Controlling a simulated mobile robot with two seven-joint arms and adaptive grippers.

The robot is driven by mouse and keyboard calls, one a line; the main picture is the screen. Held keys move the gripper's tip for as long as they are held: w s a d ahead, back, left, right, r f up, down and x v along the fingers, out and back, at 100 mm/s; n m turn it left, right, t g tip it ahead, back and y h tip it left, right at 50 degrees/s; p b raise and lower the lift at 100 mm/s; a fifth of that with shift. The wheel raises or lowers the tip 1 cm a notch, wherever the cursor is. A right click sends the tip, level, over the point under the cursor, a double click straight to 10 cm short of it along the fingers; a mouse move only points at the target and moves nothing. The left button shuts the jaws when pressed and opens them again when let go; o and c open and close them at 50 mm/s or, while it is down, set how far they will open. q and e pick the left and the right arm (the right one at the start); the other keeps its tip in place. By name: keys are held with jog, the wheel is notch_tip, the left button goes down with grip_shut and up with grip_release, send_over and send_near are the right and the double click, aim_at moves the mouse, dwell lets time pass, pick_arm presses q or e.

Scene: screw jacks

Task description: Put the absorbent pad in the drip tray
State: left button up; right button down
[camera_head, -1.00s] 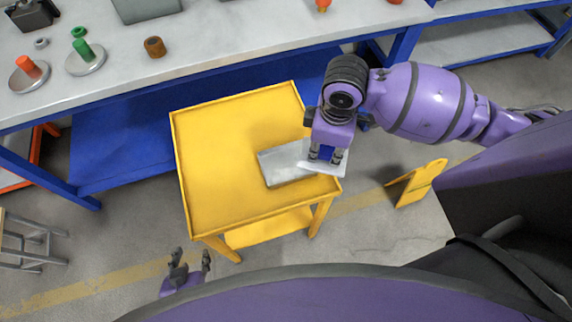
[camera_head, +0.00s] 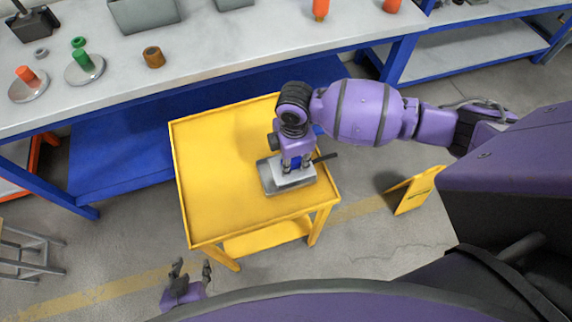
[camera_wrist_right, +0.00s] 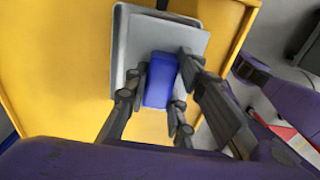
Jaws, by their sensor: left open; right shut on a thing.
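The pale absorbent pad (camera_head: 294,178) is in my right gripper (camera_head: 296,163), over the grey drip tray (camera_head: 267,180) on the yellow cart. A blue block (camera_wrist_right: 160,80) is between the fingers of my right gripper (camera_wrist_right: 162,88) in the right wrist view, against the pad's upper side. The pad (camera_wrist_right: 150,38) covers most of the tray there. Whether the pad touches the tray floor, I cannot tell. My left gripper (camera_head: 188,276) is open and empty, low in the head view, away from the cart.
The yellow cart top (camera_head: 215,190) is bare left of the tray. A dark bar (camera_head: 325,157) sticks out at the tray's right. Behind is a grey workbench (camera_head: 210,50) with screw jacks. A yellow floor sign (camera_head: 415,190) stands right of the cart.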

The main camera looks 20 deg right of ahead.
jog(key=shift+w+a+f, duration=0.3)
jog(key=shift+a+f, duration=0.05)
jog(key=shift+f, duration=0.15)
jog(key=shift+w+a+f, duration=0.25)
jog(key=shift+a+f, duration=0.05)
jog(key=shift+f, duration=0.15)
jog(key=shift+w+f, duration=0.15)
jog(key=shift+f, duration=1.5)
jog(key=shift+f, duration=0.1)
jog(key=shift+f+b, duration=0.15)
jog(key=shift+b, duration=0.15)
jog(key=c, duration=1.5)
grip_release()
notch_tip(320, 180, up, 12)
jog(key=shift+r+p, duration=0.25)
jog(key=shift+p, duration=0.25)
